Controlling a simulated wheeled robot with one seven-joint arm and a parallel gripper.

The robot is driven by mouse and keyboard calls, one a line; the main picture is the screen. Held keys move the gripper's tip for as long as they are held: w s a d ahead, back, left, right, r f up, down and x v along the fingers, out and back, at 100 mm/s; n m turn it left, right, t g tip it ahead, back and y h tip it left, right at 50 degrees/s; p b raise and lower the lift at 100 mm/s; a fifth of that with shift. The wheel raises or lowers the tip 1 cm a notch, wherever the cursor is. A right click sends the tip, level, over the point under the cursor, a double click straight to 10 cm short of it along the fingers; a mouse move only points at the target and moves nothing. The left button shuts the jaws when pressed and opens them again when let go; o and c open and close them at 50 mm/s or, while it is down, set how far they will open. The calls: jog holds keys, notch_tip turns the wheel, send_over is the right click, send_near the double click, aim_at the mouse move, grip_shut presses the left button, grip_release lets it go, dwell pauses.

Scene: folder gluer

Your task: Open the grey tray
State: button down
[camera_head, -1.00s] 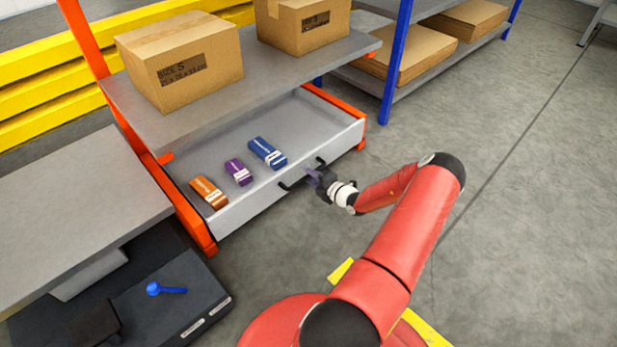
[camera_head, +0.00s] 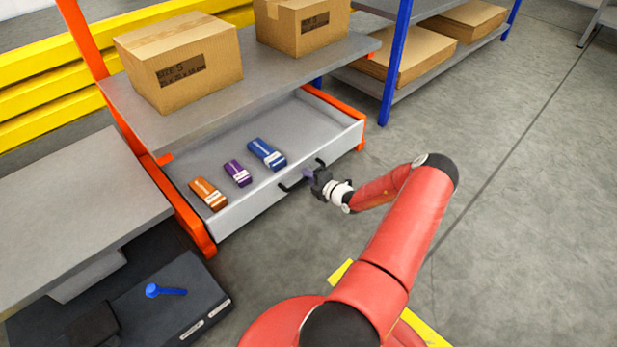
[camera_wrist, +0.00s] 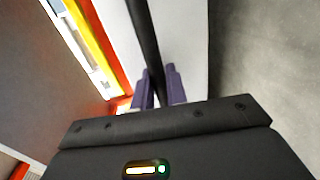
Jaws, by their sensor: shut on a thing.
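The grey tray (camera_head: 268,196) is a wide drawer under the grey shelf, and it stands pulled out toward me with its inside showing. An orange box (camera_head: 208,194), a purple box (camera_head: 238,173) and a blue box (camera_head: 267,154) lie in it. A black bar handle (camera_head: 287,188) runs along its front face. My gripper (camera_head: 310,175) is at the handle, between its two ends. In the wrist view, the purple fingers of my gripper (camera_wrist: 160,88) are shut on the black handle bar (camera_wrist: 147,40), one finger on each side.
Cardboard boxes (camera_head: 180,62) stand on the shelf (camera_head: 215,100) above the tray. An orange upright (camera_head: 182,205) flanks the tray at left. A black case (camera_head: 165,305) with a blue tool (camera_head: 165,291) lies lower left. The floor (camera_head: 520,200) at right is clear.

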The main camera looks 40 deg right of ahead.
jog(key=shift+s, duration=0.15)
jog(key=f+p+v, duration=0.2)
jog(key=f+v, duration=0.1)
jog(key=v, duration=1.1)
jog(key=s+f+p+v, duration=0.1)
jog(key=f+p+v, duration=0.1)
jog(key=v, duration=1.2)
jog(key=shift+d+f+p, duration=0.2)
jog(key=shift+f+p, duration=0.1)
jog(key=shift+f, duration=0.05)
jog(key=shift+s, duration=0.1)
jog(key=c, duration=1.5)
grip_release()
jog(key=v, duration=0.7)
jog(key=shift+s+d, duration=0.15)
jog(key=shift+s, duration=0.2)
